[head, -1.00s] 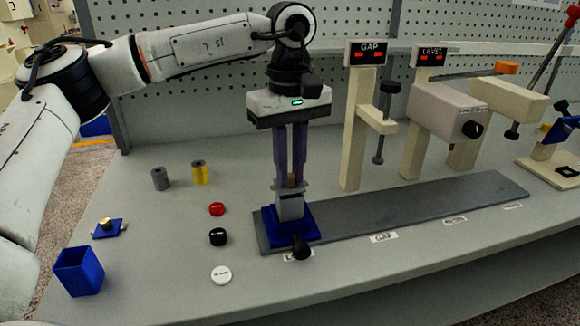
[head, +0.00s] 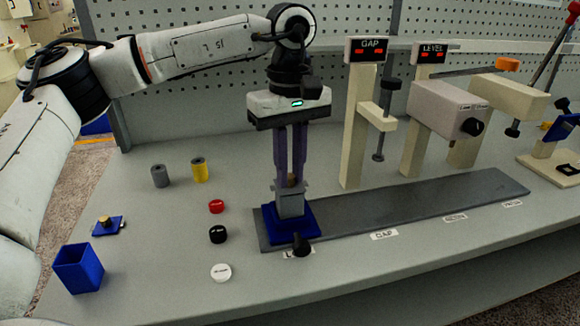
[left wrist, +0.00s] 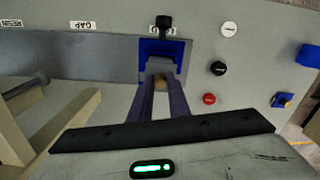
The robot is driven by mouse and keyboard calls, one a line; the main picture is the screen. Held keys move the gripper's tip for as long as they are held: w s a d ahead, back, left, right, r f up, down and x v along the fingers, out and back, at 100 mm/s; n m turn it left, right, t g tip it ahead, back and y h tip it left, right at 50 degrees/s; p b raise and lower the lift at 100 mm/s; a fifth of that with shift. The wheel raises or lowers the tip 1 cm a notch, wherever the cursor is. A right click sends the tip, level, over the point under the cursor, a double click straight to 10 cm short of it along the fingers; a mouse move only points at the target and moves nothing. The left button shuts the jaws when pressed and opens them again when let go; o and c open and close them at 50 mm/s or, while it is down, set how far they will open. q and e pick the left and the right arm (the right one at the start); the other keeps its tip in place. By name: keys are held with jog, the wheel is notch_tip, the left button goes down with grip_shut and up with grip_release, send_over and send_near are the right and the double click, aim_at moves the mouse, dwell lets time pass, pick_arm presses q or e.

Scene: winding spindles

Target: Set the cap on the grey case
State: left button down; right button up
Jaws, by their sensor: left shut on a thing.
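The grey case (head: 290,207) stands upright in a blue holder (head: 309,232) at the left end of the dark rail. My left gripper (head: 291,180) points straight down over it and is shut on a small brown knob-like piece, which looks like the grip of the cap (head: 304,187). A thin grey edge, wider than the case, shows just under the fingertips. The brown piece also shows between the fingers in the left wrist view (left wrist: 161,83). I cannot tell whether the cap is fully seated or slightly above the case. My right gripper is out of view.
Red (head: 216,206), black (head: 218,234) and white (head: 221,272) buttons lie left of the holder. A grey cylinder (head: 160,176), a yellow cylinder (head: 199,171) and a blue bin (head: 79,268) stand farther left. A GAP post (head: 352,130) rises behind the rail.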

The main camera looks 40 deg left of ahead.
pick_arm(q)
jog(key=shift+f, duration=0.2)
jog(key=c, duration=1.6)
grip_release()
notch_tip(320, 180, up, 10)
jog(key=shift+r+p, duration=0.2)
jog(key=shift+p, duration=0.15)
jog(key=shift+f, duration=0.1)
